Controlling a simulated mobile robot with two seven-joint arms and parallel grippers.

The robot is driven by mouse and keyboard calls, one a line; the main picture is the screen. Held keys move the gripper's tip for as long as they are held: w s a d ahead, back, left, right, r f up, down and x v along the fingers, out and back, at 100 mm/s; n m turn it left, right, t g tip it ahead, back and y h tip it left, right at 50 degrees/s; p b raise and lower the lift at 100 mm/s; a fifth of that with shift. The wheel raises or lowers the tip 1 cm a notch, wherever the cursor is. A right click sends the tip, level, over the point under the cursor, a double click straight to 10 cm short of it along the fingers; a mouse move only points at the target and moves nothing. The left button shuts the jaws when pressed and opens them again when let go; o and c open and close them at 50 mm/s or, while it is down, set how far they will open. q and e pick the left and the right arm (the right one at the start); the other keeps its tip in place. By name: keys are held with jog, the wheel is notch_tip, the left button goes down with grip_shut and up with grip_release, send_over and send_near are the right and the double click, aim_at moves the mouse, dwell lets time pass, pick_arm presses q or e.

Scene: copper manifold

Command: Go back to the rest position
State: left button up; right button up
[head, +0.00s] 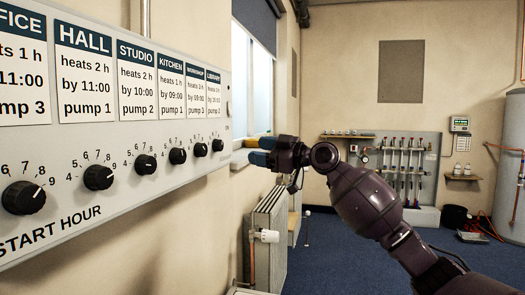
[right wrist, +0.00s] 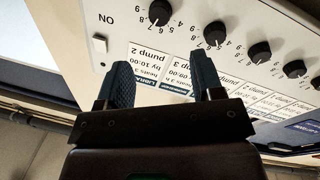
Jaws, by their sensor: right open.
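My right gripper (head: 253,150) is in the head view at the end of my dark arm, beside the far end of the white control panel (head: 150,195). Its two blue fingers are apart with nothing between them. In the right wrist view the gripper (right wrist: 159,60) is also open and empty, in front of the panel (right wrist: 120,22), which appears upside down. The panel carries a row of black dials, such as the Hall dial (head: 99,177) and the far dial (head: 217,145). Contact between fingers and panel cannot be told. My left gripper is not in view.
A radiator (head: 267,245) stands against the left wall below the window (head: 252,80). A pipe manifold board (head: 400,165) hangs on the far wall. A black bucket (head: 455,217) and a tall tank (head: 510,165) are at the right. Blue floor (head: 335,265) lies open between.

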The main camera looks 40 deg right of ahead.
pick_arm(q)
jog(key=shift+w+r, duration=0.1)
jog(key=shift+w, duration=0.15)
pick_arm(e)
jog(key=shift+f, duration=0.1)
